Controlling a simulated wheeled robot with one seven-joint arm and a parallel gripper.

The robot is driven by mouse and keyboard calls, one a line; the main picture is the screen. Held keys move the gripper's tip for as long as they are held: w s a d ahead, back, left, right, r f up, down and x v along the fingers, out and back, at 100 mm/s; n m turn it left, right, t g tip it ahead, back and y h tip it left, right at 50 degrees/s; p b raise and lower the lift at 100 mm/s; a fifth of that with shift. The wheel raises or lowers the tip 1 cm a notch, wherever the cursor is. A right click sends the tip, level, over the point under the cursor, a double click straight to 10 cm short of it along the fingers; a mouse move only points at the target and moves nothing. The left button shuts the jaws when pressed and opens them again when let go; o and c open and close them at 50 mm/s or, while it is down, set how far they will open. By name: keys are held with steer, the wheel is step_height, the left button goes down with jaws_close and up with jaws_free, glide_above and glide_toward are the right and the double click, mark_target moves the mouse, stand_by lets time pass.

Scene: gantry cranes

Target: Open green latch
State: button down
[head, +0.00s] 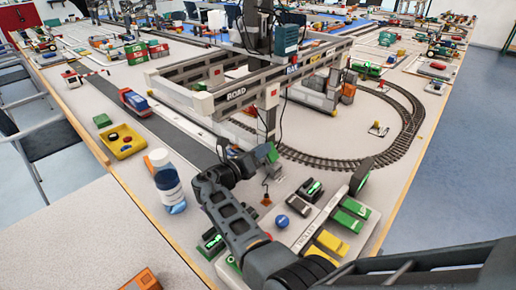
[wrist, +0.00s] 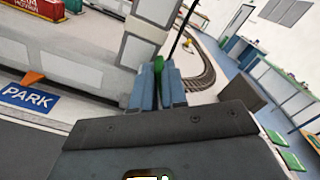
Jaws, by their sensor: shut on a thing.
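The green latch (wrist: 158,64) is a small green piece at the foot of the gantry crane's pale leg, showing between my fingertips in the wrist view. My gripper (wrist: 157,84) is shut on it, with a blue-grey finger on either side. In the head view a green piece (head: 272,153) shows at the end of my gripper (head: 264,160), beside the crane leg. My fingers hide most of the latch, so I cannot tell how far it is turned.
The gantry crane (head: 236,95) with its lettered beam stands over the road and track. A white bottle (head: 166,178) stands left of my arm. A yellow tray (head: 121,142) lies farther left. A controller board (head: 318,232) with several green and yellow blocks lies right of my arm. A PARK sign (wrist: 30,99) is at left.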

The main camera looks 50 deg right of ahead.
steer(key=shift+s+r+m, duration=0.2)
steer(key=shift+s+m, duration=0.3)
steer(key=shift+m, duration=0.5)
steer(key=shift+s+r+m, duration=0.15)
steer(key=shift+s+m, duration=0.35)
steer(key=shift+m, duration=0.5)
steer(key=c, duration=1.2)
jaws_free()
steer(key=shift+o, duration=0.2)
steer(key=a, duration=0.7)
steer(key=shift+s+a, duration=0.2)
steer(key=shift+a, duration=0.2)
